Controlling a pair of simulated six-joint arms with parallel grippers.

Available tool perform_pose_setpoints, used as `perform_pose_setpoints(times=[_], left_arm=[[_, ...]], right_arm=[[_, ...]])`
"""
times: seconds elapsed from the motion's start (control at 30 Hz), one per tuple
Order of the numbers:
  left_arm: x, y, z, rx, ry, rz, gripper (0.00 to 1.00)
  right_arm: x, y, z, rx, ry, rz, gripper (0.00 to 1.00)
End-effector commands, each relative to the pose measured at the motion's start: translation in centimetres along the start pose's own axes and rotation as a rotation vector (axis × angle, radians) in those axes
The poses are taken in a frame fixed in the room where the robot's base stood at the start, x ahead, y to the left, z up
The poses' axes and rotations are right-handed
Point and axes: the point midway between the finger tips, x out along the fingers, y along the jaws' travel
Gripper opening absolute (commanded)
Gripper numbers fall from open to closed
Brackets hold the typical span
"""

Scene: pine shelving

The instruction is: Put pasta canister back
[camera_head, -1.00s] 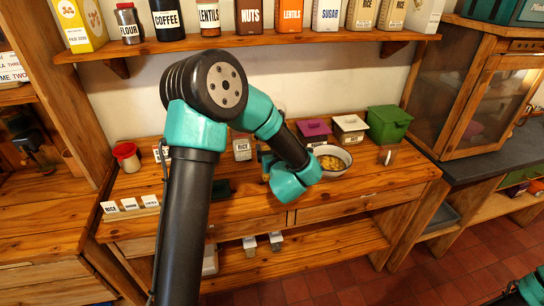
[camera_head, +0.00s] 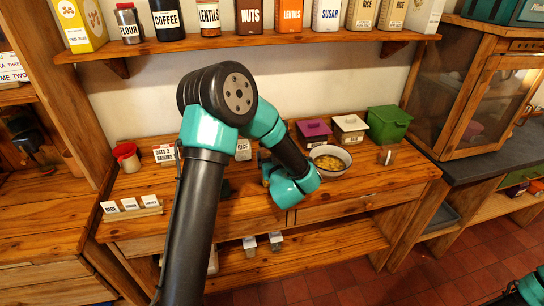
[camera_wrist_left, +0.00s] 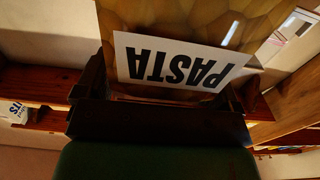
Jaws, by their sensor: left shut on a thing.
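The pasta canister (camera_wrist_left: 190,25) fills the top of the left wrist view. It is amber with a white label reading PASTA, upside down in this view. My left gripper (camera_wrist_left: 162,92) is shut on it, with dark fingers at the label's lower edge. In the head view my left arm reaches over the counter, and its wrist hides the canister there.
A wall shelf (camera_head: 250,42) holds a row of labelled containers. The wooden counter (camera_head: 375,172) carries a bowl (camera_head: 330,158) with yellowish contents, purple-lidded (camera_head: 314,131) and white-lidded (camera_head: 349,129) boxes, a green box (camera_head: 389,124) and a red-lidded jar (camera_head: 127,156). The counter's front right is clear.

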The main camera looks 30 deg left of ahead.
Motion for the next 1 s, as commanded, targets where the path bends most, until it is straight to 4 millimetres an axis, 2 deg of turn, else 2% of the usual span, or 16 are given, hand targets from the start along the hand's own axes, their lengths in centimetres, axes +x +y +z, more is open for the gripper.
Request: perform_pose_setpoints(times=[0.07,0.1,0.2,0.57,0.77,1.0], left_arm=[[0.0,0.0,0.1,0.0,0.001,0.0,0.41],[0.0,0.0,0.2,0.001,0.0,0.0,0.9],[0.0,0.0,0.2,0.0,0.0,0.0,1.0],[-0.1,0.0,-0.1,0.0,0.0,0.0,1.0],[-2.3,0.1,-0.1,0.001,-0.001,0.003,1.0],[-6.8,0.1,-0.1,0.001,-0.001,0.005,1.0]], right_arm=[[0.0,0.0,0.0,0.0,0.0,0.0,0.43],[0.0,0.0,0.0,0.0,0.0,0.0,0.43],[0.0,0.0,0.0,0.0,0.0,0.0,0.43],[0.0,0.0,0.0,0.0,0.0,0.0,0.43],[0.0,0.0,0.0,0.0,0.0,0.0,0.43],[0.0,0.0,0.0,0.0,0.0,0.0,0.43]])
